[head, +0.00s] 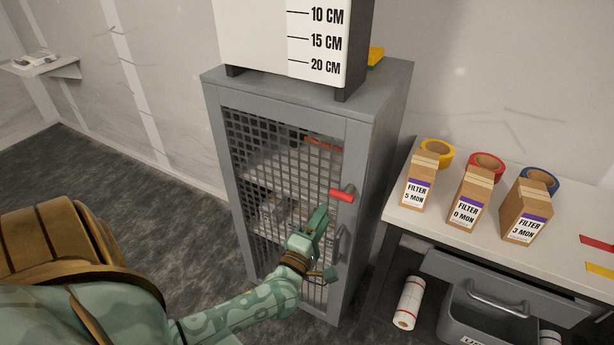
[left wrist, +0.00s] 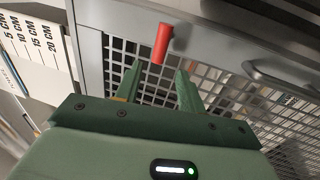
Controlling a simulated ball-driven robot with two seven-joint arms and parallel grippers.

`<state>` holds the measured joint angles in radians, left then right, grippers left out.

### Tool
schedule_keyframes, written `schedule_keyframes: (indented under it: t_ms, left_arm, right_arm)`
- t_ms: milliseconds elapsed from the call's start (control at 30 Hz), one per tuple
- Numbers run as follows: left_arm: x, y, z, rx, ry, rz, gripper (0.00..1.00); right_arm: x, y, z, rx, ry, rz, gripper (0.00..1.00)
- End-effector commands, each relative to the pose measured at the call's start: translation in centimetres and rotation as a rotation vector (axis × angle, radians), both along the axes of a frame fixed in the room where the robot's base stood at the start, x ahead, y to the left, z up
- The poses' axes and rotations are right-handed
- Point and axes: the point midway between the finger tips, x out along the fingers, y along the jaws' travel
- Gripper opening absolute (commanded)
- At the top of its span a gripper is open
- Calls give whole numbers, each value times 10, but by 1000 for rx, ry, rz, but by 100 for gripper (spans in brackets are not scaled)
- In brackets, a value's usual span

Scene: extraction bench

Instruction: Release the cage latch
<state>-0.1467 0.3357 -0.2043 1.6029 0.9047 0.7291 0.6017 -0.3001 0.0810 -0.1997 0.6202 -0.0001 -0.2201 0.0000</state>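The grey cage (head: 222,120) is a tall metal cabinet with a mesh door that looks shut. Its latch has a red handle (head: 342,195) on the right side of the door frame, pointing left from a grey mount. My left gripper (head: 320,214) is just below and left of the red handle, in front of the mesh. In the left wrist view, the latch handle (left wrist: 161,43) lies just beyond the two green fingertips (left wrist: 158,72), roughly in line with the gap. The fingers are apart with nothing between them. My right gripper is not in view.
A grey door pull (head: 341,243) sits below the latch. A box with a centimetre scale (head: 290,40) stands on the cage. At right, a bench (head: 410,225) holds several filter boxes (head: 470,197) and tape rolls; its drawer (head: 490,300) is open. Floor left of the cage is clear.

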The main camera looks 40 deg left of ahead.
Motion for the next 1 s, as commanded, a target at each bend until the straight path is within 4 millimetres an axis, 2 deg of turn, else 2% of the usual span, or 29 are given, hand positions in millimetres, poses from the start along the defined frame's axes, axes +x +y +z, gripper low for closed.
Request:
schedule_keyframes:
  t_ms: [33, 200, 367, 1000]
  left_arm:
    - [-14, -3, -4, -2, 4, 0, 39]
    - [-49, -12, -11, -2, 3, 0, 39]
    - [-68, -16, -15, -1, 1, 1, 39]
    - [-73, -18, -15, 0, 0, 1, 39]
  right_arm:
    - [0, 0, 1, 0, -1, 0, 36]
    - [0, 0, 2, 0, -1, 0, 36]
    - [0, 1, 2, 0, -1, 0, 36]
    - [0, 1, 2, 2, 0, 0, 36]
